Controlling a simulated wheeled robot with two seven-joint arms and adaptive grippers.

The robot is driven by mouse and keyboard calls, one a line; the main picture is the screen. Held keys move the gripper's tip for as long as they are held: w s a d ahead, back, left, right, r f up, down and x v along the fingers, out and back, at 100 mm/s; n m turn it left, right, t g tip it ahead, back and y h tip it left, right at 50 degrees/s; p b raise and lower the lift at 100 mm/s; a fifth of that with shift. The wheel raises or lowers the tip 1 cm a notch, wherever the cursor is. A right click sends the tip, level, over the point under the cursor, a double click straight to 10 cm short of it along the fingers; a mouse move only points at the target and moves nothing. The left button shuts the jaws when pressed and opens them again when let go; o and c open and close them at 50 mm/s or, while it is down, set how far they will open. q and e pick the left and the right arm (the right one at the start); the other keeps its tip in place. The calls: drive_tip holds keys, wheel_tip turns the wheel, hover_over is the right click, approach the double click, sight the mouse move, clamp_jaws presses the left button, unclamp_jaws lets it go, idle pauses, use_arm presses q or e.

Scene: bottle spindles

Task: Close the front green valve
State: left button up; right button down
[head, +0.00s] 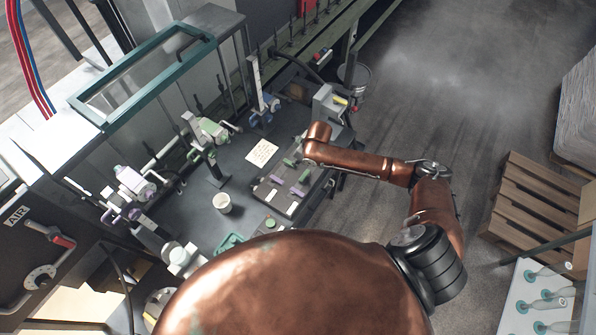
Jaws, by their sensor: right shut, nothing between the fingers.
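A dark valve panel (262,190) sits at the right side of the workbench. It carries small green handles (290,162) and purple handles (277,180). I cannot tell from this view which green one is the front valve or how far it is turned. My right arm reaches in from the right, and its wrist stands over the far right part of the panel. My right gripper (306,159) is small here and partly hidden by the wrist; it is shut and empty, close to the green handles. Whether it touches one is unclear. My left gripper is out of view.
A white cup (222,204) and a paper note (262,152) lie on the bench. A green-bodied fixture (211,131) and a purple one (134,183) stand left. A wooden pallet (531,203) and a white table with bottles (545,303) stand right.

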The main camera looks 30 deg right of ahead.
sight(304, 177)
drive_tip(key=p+x, duration=0.1)
drive_tip(key=x, duration=0.8)
drive_tip(key=shift+w+f, duration=0.1)
drive_tip(key=shift+f, duration=0.3)
drive_tip(key=shift+s+d+r+p, duration=0.15)
drive_tip(key=shift+s+d+p, duration=0.55)
drive_tip(key=shift+s+p, duration=0.3)
drive_tip(key=shift+s+d, duration=0.3)
drive_tip(key=shift+s, duration=0.5)
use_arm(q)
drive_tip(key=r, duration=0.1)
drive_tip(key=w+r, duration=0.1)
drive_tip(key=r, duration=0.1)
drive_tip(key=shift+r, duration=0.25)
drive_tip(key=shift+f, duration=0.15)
